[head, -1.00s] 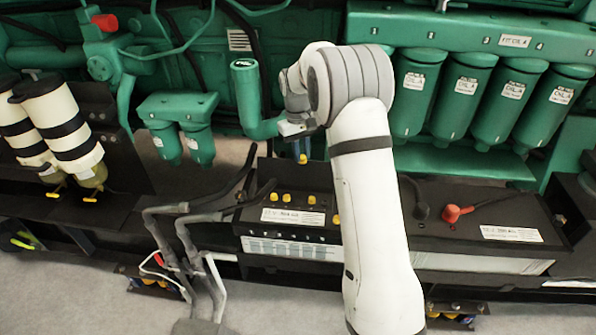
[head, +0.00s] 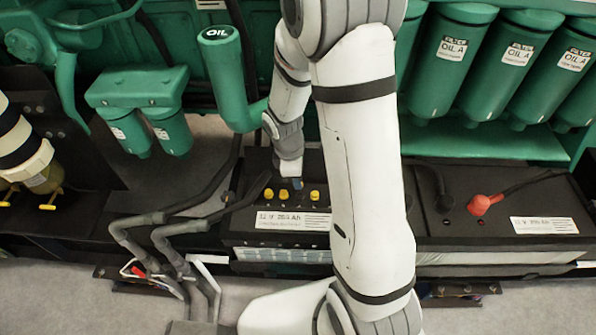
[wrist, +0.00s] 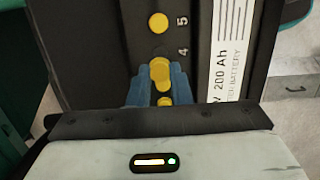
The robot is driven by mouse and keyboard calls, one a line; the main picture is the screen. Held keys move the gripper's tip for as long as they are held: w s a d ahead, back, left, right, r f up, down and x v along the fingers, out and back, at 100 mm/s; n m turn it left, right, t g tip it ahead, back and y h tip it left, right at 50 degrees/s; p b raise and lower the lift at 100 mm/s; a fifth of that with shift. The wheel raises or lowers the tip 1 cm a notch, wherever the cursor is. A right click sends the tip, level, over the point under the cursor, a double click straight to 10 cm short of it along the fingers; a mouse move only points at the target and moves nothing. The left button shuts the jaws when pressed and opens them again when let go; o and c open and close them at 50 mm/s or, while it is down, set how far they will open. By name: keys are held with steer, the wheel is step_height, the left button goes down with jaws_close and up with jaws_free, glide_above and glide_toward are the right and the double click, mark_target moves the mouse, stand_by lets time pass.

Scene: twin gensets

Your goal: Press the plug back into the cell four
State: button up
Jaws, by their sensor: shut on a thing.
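My gripper (wrist: 152,86) has blue fingers and is shut on a yellow plug (wrist: 160,72) in the wrist view. The plug is beside the printed "4" on the black battery top (wrist: 120,35). Whether it is seated in the cell or just above it, I cannot tell, because the fingers hide its lower end. In the head view, my gripper (head: 296,184) points down at the battery top, near the row of yellow plugs. The held plug is not clearly visible there.
The cell five plug (wrist: 158,22) sits above mine in the wrist view; another yellow plug (wrist: 165,101) shows below. A green OIL pipe (head: 222,75) stands behind the battery, left of my arm. Black cables (head: 170,215) lie left; a red terminal cap (head: 482,204) is right.

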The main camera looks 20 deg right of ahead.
mark_target(298, 196)
steer(key=shift+f+b, duration=1.85)
steer(key=shift+f, duration=0.7)
steer(key=shift+d+f, duration=0.1)
steer(key=shift+s, duration=0.1)
steer(key=o, duration=0.8)
steer(key=shift+r+p, duration=2.2)
steer(key=shift+r, duration=0.4)
steer(key=shift+c, duration=0.3)
jaws_close()
